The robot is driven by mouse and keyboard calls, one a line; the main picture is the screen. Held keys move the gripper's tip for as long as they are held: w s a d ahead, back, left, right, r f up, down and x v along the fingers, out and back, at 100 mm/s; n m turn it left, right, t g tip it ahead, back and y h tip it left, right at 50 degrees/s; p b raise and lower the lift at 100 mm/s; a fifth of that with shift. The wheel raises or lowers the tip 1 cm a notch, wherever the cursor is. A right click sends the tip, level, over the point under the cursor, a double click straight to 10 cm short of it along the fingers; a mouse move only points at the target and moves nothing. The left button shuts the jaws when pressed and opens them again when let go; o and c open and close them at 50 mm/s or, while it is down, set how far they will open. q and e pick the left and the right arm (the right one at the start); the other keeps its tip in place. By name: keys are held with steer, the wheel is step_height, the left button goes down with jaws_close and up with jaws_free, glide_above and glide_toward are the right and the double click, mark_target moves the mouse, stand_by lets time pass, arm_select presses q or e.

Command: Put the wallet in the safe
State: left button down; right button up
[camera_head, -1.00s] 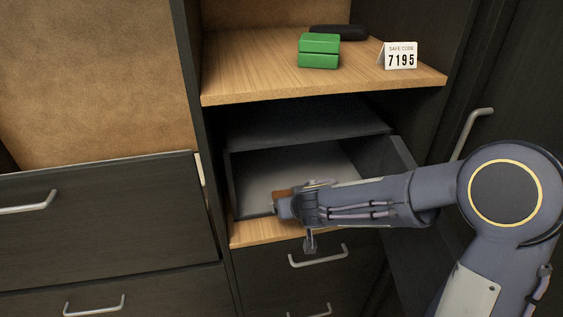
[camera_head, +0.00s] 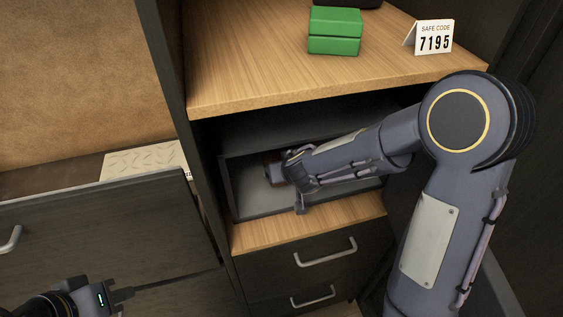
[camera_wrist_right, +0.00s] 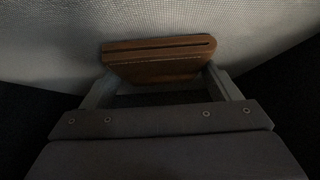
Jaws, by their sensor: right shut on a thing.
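The brown wallet (camera_wrist_right: 160,62) is held between the two fingers of my right gripper (camera_wrist_right: 160,85) in the right wrist view, above a pale textured surface. In the head view a small brown part of the wallet (camera_head: 272,170) shows beyond the right wrist. My right gripper reaches inside the dark open safe (camera_head: 250,195) under the wooden shelf; its fingers are mostly hidden there by my arm. My left gripper (camera_head: 122,296) is at the lower left in front of the drawers, and its jaw gap is not clear.
A green box (camera_head: 334,31) and a white safe code card (camera_head: 433,37) reading 7195 stand on the wooden shelf (camera_head: 270,80) above the safe. Drawers with metal handles (camera_head: 327,253) lie below. A pale patterned item (camera_head: 146,160) lies behind the left drawer front.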

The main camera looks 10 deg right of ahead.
steer(key=shift+s+r, duration=0.15)
steer(key=shift+s, duration=0.15)
steer(key=shift+w, duration=0.15)
steer(key=shift+f, duration=0.25)
steer(key=o, duration=0.9)
arm_select(q)
steer(key=shift+s+f, duration=0.15)
arm_select(e)
steer(key=shift+o, duration=0.3)
